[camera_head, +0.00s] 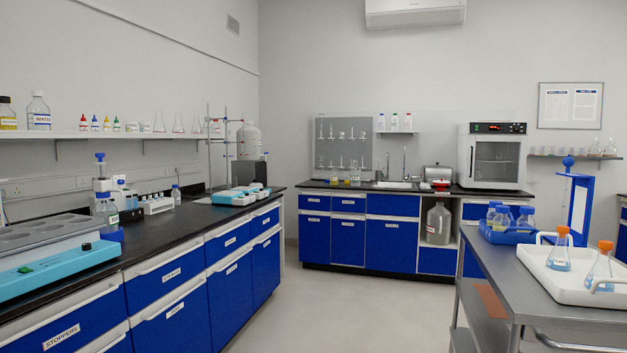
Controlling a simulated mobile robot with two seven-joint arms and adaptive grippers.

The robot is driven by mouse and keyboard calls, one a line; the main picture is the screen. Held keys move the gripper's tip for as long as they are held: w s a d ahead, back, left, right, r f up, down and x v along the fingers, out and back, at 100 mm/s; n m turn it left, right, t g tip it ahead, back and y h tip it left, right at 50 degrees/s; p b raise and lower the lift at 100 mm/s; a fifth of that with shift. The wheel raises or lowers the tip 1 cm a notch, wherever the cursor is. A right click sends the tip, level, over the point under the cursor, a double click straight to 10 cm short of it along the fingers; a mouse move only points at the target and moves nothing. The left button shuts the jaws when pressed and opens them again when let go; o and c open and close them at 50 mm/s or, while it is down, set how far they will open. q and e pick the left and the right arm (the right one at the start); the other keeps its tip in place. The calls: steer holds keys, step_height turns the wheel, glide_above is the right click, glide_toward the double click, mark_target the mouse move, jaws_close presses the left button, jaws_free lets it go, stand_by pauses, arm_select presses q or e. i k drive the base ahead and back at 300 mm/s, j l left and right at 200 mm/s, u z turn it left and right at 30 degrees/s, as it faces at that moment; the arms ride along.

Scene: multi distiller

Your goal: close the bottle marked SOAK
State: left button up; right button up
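I cannot read the word SOAK on any bottle from here. Several blue-capped bottles (502,216) stand in a blue carrier on the steel cart at right. A small blue-capped bottle (176,196) stands on the left black bench. A clear bottle (107,209) with a blue-topped dispenser stands nearer on that bench. A bottle labelled WATER (39,112) stands on the left wall shelf, next to a yellow-filled bottle (7,115) with a dark cap. Two orange-capped flasks (559,254) stand in a white tray on the cart. Neither of my grippers shows.
The steel cart (490,262) fills the right foreground. The left bench (150,232) has blue drawers and carries a turquoise device (60,268). A sink bench with an oven (492,157) stands at the back. The floor (350,310) between them is clear.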

mark_target(334, 174)
steer(key=i+z, duration=0.2)
steer(key=i, duration=3.35)
steer(key=i+u, duration=0.15)
steer(key=i, duration=0.6)
steer(key=i+l, duration=0.15)
steer(key=i, duration=0.55)
steer(key=i+l+u, duration=0.1)
steer(key=i, duration=0.65)
